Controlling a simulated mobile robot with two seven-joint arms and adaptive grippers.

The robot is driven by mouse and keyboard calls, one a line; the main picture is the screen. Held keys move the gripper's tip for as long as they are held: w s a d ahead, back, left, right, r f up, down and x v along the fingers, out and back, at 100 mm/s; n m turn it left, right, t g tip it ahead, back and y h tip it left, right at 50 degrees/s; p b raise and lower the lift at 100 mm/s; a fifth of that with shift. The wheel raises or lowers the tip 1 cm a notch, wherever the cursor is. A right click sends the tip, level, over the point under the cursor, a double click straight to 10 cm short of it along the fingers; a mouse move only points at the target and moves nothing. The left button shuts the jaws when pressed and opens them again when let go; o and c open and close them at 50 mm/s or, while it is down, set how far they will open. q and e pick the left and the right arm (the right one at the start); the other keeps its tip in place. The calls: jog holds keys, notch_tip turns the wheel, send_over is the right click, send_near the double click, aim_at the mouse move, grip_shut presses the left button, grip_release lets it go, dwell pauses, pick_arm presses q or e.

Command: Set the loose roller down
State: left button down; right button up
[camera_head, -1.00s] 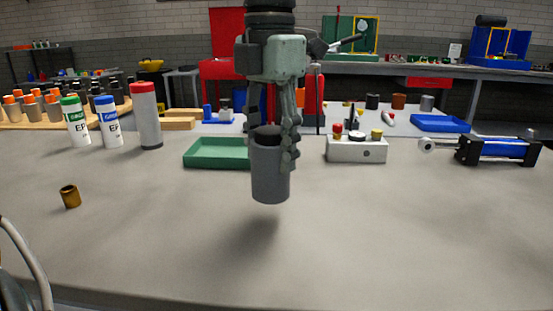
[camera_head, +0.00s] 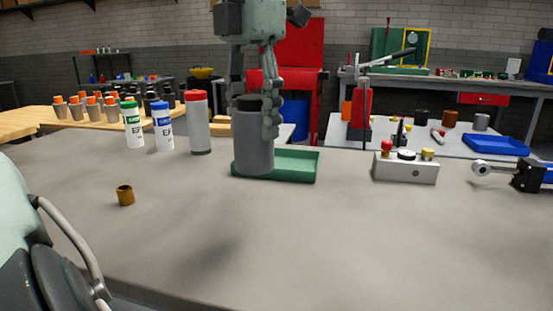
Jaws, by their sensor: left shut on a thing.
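The loose roller is a grey cylinder (camera_head: 254,146) with a dark top end, held upright. My left gripper (camera_head: 254,105) comes down from above and is shut on its upper part, with fingers on both sides. The roller overlaps the left part of the green tray (camera_head: 297,166) in the head view and hides some of it. I cannot tell whether its lower end touches the tray or hangs above or in front of it. My right gripper is out of view.
A red-capped grey tube (camera_head: 199,125) and two white bottles stand left of the roller. A small brass bushing (camera_head: 125,195) sits at the front left. A control box (camera_head: 405,168) and a blue-black cylinder (camera_head: 530,175) are at the right. The front middle of the bench (camera_head: 330,240) is clear.

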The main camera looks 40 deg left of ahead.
pick_arm(q)
jog(key=w+a+n+p, duration=0.1)
jog(key=w+a+n, duration=0.25)
jog(key=a, duration=0.55)
jog(key=w+a+n+p, duration=0.25)
jog(key=w+a, duration=0.25)
jog(key=a, duration=0.4)
jog(key=w+d+f, duration=0.1)
jog(key=w+f, duration=0.2)
jog(key=w+d+f, duration=0.1)
jog(key=w+f, duration=0.2)
jog(key=w, duration=0.1)
jog(key=w+d+f+p, duration=0.1)
jog(key=w+d+f, duration=0.1)
jog(key=w+f, duration=0.1)
jog(key=shift+w+f, duration=0.25)
jog(key=shift+w, duration=0.1)
jog(key=shift+f, duration=0.4)
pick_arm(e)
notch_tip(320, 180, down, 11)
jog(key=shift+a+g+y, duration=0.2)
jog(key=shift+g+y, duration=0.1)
pick_arm(q)
jog(key=shift+f, duration=0.1)
